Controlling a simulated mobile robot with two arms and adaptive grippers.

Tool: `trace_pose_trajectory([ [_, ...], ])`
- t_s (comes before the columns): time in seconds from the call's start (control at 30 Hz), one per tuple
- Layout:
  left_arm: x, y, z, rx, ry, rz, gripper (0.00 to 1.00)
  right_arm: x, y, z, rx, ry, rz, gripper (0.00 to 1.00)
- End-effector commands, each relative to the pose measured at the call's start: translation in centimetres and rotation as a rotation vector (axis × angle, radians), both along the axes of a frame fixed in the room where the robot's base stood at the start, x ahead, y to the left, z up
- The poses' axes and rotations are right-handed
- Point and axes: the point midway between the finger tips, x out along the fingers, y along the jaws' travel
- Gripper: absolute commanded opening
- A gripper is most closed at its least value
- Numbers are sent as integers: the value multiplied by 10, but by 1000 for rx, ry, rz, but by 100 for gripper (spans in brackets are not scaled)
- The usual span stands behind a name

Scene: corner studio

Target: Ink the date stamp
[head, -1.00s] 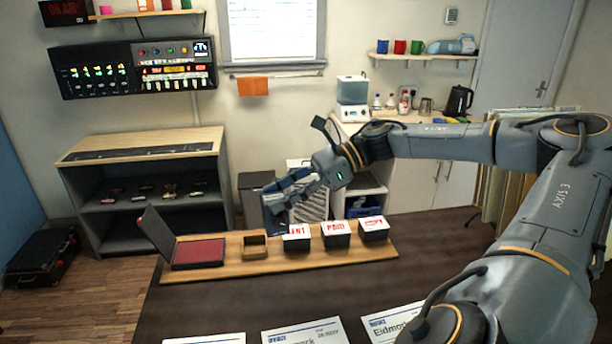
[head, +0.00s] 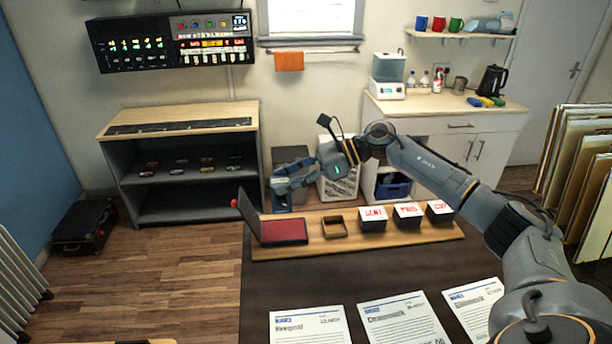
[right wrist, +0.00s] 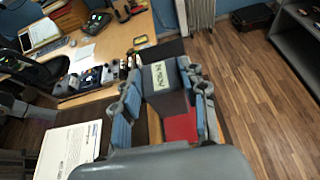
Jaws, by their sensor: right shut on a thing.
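My right gripper (head: 282,190) hangs above the ink pad's side of the wooden board (head: 400,243). It is shut on the date stamp (right wrist: 160,75), a dark block with a pale lettered label, seen between the fingers in the right wrist view. The ink pad (head: 283,231) is red in a dark case, its lid (head: 249,213) tilted open at the left; its red surface also shows in the right wrist view (right wrist: 181,128), partly hidden by the stamp and fingers. The stamp appears apart from the pad. My left gripper is not in view.
An empty wooden holder (head: 335,229) sits right of the pad. Several dark stamps with white, red-lettered tops stand further right, one of them reading PAID (head: 408,216). Printed sheets (head: 310,325) lie at the desk's front. Bare desk lies between the sheets and the board.

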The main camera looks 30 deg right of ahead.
Motion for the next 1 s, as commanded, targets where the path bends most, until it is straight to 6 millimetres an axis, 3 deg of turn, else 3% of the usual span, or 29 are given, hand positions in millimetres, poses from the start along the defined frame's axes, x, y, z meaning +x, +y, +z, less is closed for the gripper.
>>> trace_pose_trajectory([
  [0.37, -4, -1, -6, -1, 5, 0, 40, 3, 3, -17, 3, 3, -1, 6],
  [0.7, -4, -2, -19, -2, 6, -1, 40, 2, 3, -55, 2, 4, -1, 6],
  [0.77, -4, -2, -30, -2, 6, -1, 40, 3, 3, -62, 2, 1, -1, 6],
  [1.0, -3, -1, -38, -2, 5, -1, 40, 3, 3, -67, 2, 0, 0, 6],
])
